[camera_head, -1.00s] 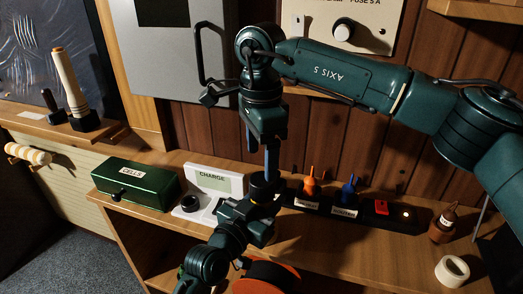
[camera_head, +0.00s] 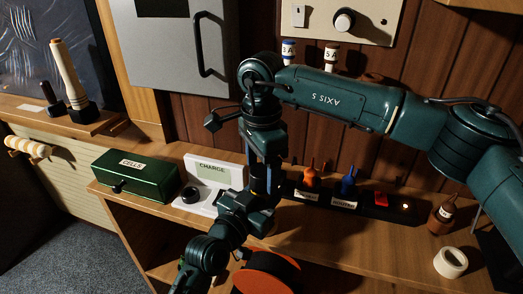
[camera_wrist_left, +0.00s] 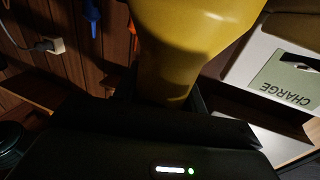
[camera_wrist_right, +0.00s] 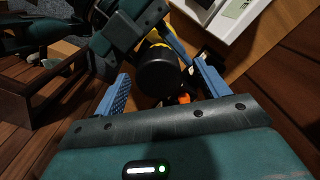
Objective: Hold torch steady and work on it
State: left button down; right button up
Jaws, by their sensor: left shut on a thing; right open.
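The yellow torch (camera_wrist_left: 195,40) fills the top of the left wrist view. My left gripper (camera_wrist_left: 160,98) is shut on its body. In the right wrist view the torch's round black end (camera_wrist_right: 158,72) lies between the two blue fingers of my right gripper (camera_wrist_right: 162,80). Those fingers are open, with a visible gap on the left side. In the head view my right gripper (camera_head: 267,183) points down from above at the torch, just above my left gripper (camera_head: 240,203). Most of the torch is hidden there by both grippers.
A white charger marked CHARGE (camera_head: 225,174) and a green CELLS box (camera_head: 138,173) stand left on the bench. A black rack (camera_head: 340,197) with orange and blue bottles, a brown bottle (camera_head: 441,218) and a white ring (camera_head: 450,262) stand right. An orange-rimmed round thing (camera_head: 268,275) is below.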

jog(key=shift+f, duration=0.8)
jog(key=shift+c, duration=0.2)
jog(key=c, duration=1)
jog(key=shift+o, duration=0.2)
jog(key=m, duration=0.5)
pick_arm(q)
jog(key=shift+d, duration=0.1)
pick_arm(e)
jog(key=m, duration=0.5)
jog(key=shift+w+m, duration=0.1)
jog(key=shift+m, duration=0.3)
jog(key=o, duration=1.1)
jog(key=shift+c, duration=0.2)
jog(key=shift+o, duration=0.5)
jog(key=shift+s+a, duration=0.1)
jog(key=shift+s, duration=0.1)
